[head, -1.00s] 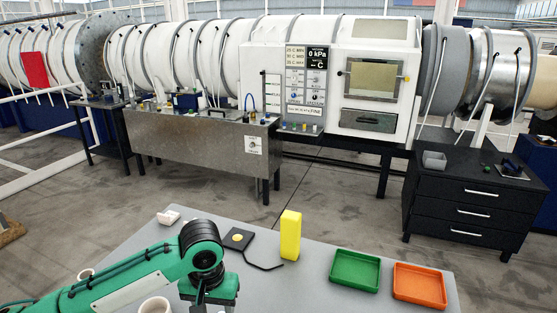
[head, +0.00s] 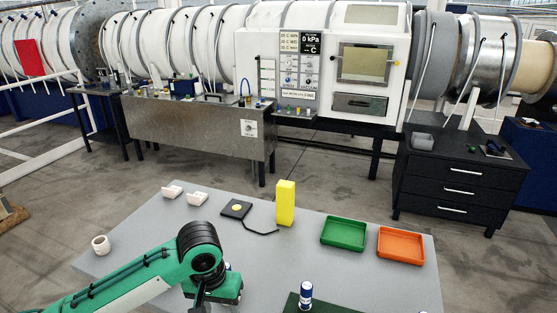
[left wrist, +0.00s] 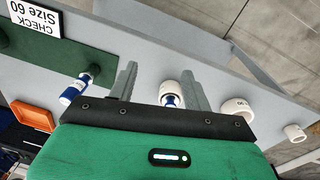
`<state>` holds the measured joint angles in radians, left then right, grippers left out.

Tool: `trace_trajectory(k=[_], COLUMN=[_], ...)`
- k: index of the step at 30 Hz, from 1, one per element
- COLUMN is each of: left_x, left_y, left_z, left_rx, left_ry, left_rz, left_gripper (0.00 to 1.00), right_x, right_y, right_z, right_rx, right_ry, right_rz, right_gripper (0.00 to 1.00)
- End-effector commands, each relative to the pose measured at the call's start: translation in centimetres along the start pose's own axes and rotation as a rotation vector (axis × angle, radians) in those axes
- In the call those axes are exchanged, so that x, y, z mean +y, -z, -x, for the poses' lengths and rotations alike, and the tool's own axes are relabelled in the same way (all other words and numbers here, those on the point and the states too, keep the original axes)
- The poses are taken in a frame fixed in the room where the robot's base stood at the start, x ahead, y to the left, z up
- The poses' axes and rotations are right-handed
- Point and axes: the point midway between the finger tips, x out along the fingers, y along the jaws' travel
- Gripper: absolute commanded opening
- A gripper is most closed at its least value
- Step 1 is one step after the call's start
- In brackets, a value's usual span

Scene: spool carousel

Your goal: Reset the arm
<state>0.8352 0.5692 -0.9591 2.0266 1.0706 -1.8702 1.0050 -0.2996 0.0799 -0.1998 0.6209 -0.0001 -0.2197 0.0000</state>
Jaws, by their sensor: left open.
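My left gripper (head: 202,299) hangs over the near part of the grey table (head: 150,225); its fingers are partly hidden in the head view. In the left wrist view its two grey fingers (left wrist: 158,88) are apart. A white ring with a blue piece (left wrist: 171,93) shows between them in the picture; I cannot tell its distance, but nothing looks gripped. A larger white ring (left wrist: 236,108) and another white ring (left wrist: 294,132) lie to the right. A blue-and-white cylinder (head: 306,294) stands on a dark green mat (head: 333,309); it also shows in the left wrist view (left wrist: 74,91). My right gripper is out of view.
A yellow block (head: 285,204) stands upright near the table's back edge. A green tray (head: 343,235) and an orange tray (head: 401,247) are to its right. A "CHECK Size 60" sign (left wrist: 33,16) shows.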

Motion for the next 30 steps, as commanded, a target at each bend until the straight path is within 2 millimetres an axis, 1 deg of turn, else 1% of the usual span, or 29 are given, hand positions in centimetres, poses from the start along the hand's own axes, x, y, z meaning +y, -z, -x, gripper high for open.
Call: trace_trajectory(k=[4, 8, 12, 18, 23, 26, 30], left_x=[1.2, 2.3, 3.8, 4.9, 4.8, 4.1, 2.6], left_y=[-0.9, -1.7, -3.1, -5.3, -7.1, -8.4, -10.6], left_z=[-1.2, -2.3, -3.9, -5.9, -7.3, -8.2, -9.4], left_rx=[0.017, 0.044, 0.088, 0.171, 0.235, 0.269, 0.307], left_ry=[-0.041, -0.085, -0.146, -0.220, -0.245, -0.244, -0.217], left_rz=[-0.040, -0.076, -0.119, -0.151, -0.148, -0.135, -0.107], left_gripper=[0.50, 0.50, 0.50, 0.50, 0.50, 0.50, 0.50], right_x=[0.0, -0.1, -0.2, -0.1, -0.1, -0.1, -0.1], right_y=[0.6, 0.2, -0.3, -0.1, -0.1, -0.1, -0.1], right_z=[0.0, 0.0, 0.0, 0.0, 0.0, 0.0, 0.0], right_rx=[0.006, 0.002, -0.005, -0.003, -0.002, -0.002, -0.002], right_ry=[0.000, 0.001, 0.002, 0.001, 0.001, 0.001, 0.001], right_rz=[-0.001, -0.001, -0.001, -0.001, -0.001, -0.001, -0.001], right_gripper=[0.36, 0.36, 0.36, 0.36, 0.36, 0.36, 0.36])
